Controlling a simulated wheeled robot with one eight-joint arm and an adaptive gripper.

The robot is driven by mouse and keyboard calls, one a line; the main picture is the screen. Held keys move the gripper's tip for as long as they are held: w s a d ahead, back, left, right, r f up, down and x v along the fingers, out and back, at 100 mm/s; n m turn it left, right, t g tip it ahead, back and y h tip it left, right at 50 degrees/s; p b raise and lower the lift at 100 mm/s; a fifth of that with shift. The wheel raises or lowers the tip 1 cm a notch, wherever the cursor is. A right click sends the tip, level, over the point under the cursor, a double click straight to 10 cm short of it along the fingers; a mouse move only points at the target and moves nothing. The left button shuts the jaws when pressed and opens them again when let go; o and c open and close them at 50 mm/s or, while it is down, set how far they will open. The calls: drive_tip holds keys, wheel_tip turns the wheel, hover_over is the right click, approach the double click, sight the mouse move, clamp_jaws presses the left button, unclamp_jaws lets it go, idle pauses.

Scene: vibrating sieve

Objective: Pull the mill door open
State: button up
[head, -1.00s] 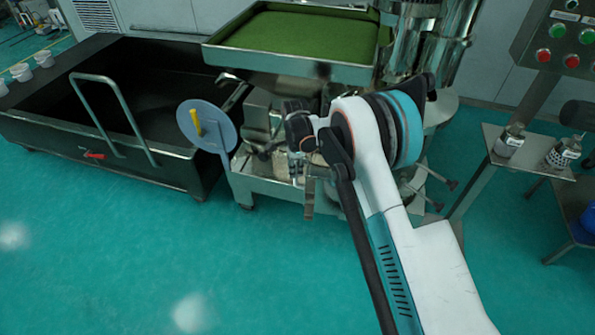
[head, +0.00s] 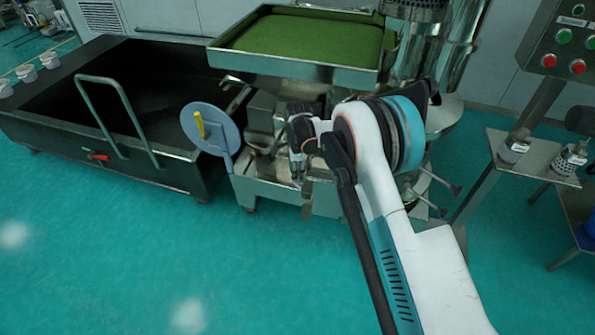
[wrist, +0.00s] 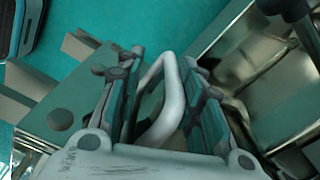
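My gripper (head: 300,175) points down at the front of the steel mill machine (head: 262,180), below the tray of green powder. In the wrist view my gripper (wrist: 165,85) has its two fingers apart, one on each side of a pale bent bar handle (wrist: 168,105). The bar lies between the finger pads; a gap shows on the left, and I cannot tell whether the right pad touches it. The door panel itself is not clearly made out; my gripper and arm hide part of the machine's front.
A grey disc with a yellow handle (head: 221,132) stands left of my gripper. A black cart (head: 160,172) with a metal push handle is further left. A control panel (head: 562,45) and a small shelf with bottles (head: 500,145) are at the right. The green floor in front is clear.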

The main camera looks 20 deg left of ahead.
wheel_tip(320, 180, up, 12)
idle(0.6)
